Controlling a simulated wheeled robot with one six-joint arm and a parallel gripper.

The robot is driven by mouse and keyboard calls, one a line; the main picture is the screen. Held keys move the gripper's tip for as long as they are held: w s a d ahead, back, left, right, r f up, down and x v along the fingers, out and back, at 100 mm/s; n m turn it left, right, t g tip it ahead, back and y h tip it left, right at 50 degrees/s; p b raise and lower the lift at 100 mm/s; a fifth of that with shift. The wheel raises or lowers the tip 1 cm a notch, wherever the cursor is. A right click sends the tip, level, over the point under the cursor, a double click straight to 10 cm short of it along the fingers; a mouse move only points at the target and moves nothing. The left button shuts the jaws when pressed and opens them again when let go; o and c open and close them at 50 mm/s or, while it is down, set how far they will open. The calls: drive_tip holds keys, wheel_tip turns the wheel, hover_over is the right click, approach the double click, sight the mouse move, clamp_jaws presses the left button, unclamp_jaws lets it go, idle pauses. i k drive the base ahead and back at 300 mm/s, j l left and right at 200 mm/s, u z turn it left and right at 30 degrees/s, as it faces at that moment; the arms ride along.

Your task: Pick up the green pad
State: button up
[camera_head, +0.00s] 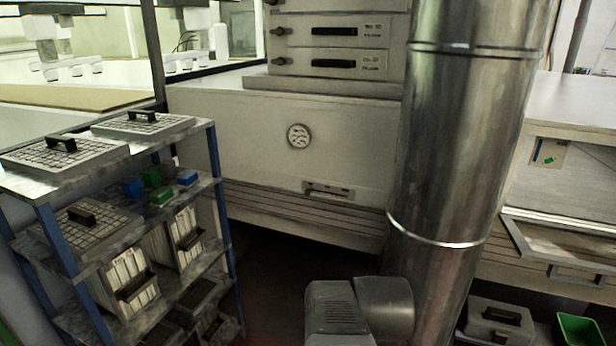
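Two small green pieces lie on the second shelf of the rack at the left. One green piece (150,177) is farther back and the other green piece (161,196) is nearer the shelf's front edge. Either could be the green pad; I cannot tell which. A blue piece (132,188) lies to their left and another blue piece (187,177) to their right. A tiny green spot (549,161) shows inside the opening of the bench at the right, too small to identify. A grey part of my arm shows at the bottom middle. My gripper is not in view.
The rack (222,232) has blue posts and holds gridded trays, one tray (145,125) on top, and file-like boxes (128,281) below. A thick metal duct (455,140) stands right of centre. A green bin (581,329) is at bottom right. Dark floor (275,285) between rack and duct looks clear.

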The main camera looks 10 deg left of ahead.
sight(164, 195)
drive_tip(key=u, duration=1.35)
